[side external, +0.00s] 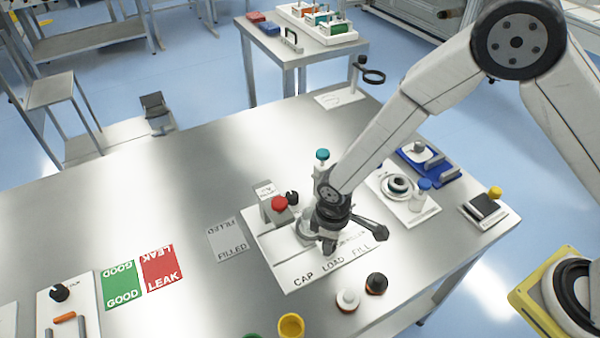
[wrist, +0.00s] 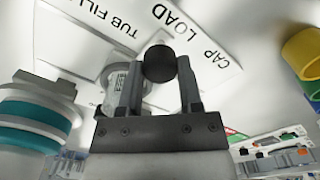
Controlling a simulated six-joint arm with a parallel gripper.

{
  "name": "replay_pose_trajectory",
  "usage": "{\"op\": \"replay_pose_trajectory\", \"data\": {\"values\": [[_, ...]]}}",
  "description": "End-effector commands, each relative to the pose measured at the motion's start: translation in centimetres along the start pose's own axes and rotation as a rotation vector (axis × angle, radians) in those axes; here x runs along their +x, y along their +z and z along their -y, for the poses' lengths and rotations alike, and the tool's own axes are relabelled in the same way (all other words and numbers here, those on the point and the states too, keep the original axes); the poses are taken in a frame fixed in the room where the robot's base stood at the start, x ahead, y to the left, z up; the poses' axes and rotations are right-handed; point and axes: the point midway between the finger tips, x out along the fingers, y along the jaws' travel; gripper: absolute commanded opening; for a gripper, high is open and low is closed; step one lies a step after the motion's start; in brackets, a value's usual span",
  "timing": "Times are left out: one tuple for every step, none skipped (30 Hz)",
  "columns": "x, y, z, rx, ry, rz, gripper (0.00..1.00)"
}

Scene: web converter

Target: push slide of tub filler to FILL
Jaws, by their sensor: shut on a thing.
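The white tub filler plate (side external: 282,262) lies on the steel table, printed CAP, LOAD and FILL along its front edge. My gripper (side external: 328,246) is over the middle of the plate, behind the LOAD print, and hides much of the slide. In the wrist view, my gripper's fingers (wrist: 159,92) are closed on a round black knob (wrist: 159,63), which I take as the slide's knob. A light grey round part with a label (wrist: 118,78) sits beside the left finger. The plate (wrist: 85,28) also shows there, with CAP and LOAD readable. The exact slide position is hidden.
A red button on a grey box (side external: 279,205) and a teal-capped post (side external: 322,156) stand close to my gripper. A white-topped jar (side external: 347,300), a black-topped jar (side external: 376,284) and a yellow cup (side external: 291,325) are in front.

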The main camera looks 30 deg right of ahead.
Motion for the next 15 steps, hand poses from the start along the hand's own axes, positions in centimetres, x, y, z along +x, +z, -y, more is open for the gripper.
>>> {"op": "replay_pose_trajectory", "data": {"values": [[-0.1, 0.1, -0.2, 0.001, 0.001, -0.001, 0.0], [-0.1, 0.2, -0.3, 0.002, 0.0, -0.001, 0.0], [-0.1, 0.5, -0.6, 0.002, 0.0, 0.0, 0.0], [-0.1, 0.7, -0.8, 0.003, 0.0, 0.0, 0.0], [-0.1, 1.0, -1.2, 0.004, 0.0, 0.0, 0.0], [-0.1, 1.4, -1.6, 0.004, 0.0, 0.001, 0.0], [-0.1, 1.8, -2.0, 0.005, 0.0, 0.001, 0.0], [-0.1, 2.2, -2.4, 0.005, 0.0, 0.002, 0.0], [-0.1, 2.7, -2.9, 0.005, 0.0, 0.001, 0.0], [-0.1, 3.1, -3.3, 0.006, 0.0, 0.001, 0.0], [-0.1, 3.5, -3.6, 0.005, 0.0, 0.002, 0.0], [-0.1, 4.0, -4.1, 0.006, 0.0, 0.002, 0.0], [-0.1, 4.3, -4.5, 0.005, 0.0, 0.001, 0.0], [-0.1, 4.6, -4.8, 0.004, 0.0, 0.001, 0.0], [-0.1, 4.9, -5.1, 0.004, 0.0, 0.0, 0.0]]}}
